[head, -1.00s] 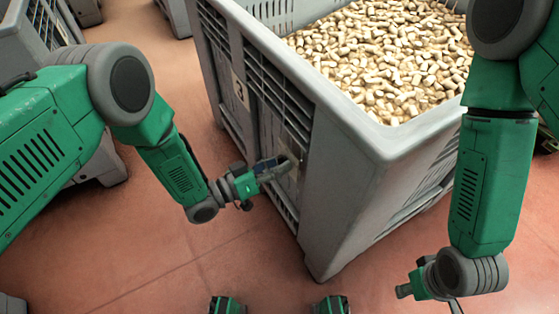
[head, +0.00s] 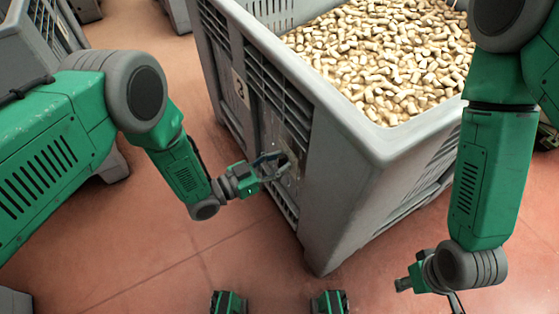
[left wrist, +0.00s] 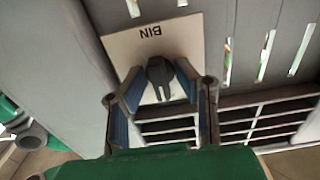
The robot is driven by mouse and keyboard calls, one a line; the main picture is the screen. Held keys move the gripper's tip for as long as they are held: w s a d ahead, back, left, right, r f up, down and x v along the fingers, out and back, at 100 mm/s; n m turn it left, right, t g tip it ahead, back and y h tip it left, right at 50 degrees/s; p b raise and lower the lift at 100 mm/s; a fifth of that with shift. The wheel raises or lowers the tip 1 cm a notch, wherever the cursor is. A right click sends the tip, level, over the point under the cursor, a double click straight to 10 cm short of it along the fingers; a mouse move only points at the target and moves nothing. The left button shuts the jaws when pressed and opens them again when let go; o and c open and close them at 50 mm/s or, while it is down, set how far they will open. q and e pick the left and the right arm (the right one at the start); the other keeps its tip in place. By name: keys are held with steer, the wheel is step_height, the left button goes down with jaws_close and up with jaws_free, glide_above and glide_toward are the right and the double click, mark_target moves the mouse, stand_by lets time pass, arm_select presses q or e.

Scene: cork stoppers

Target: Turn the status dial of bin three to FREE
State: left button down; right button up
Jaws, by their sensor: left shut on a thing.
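The bin (head: 335,190) is a grey crate full of corks. A pale plate with a dark numeral (head: 240,88) is on its slatted side. My left gripper (head: 284,164) is at that side, near the corner. In the left wrist view, a pale panel (left wrist: 122,46) shows the upside-down word BIN and carries the dark dial (left wrist: 160,70). The left gripper (left wrist: 160,76) has a finger on each side of the dial and is shut on it. The dial's narrow grip points down in that view. No FREE marking is legible. My right gripper (head: 404,285) is low at the right, apart from the bin; its jaws are unclear.
Corks (head: 385,60) fill the bin. Another grey crate (head: 30,45) stands at the far left, with more behind. The reddish tiled floor (head: 215,255) is clear in front of the bin.

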arm_select(q)
steer(key=shift+a+f, duration=0.15)
steer(key=shift+f, duration=0.05)
steer(key=c, duration=1.6)
jaws_free()
steer(key=shift+o, duration=0.2)
steer(key=shift+r, duration=0.1)
steer(key=v, duration=1.2)
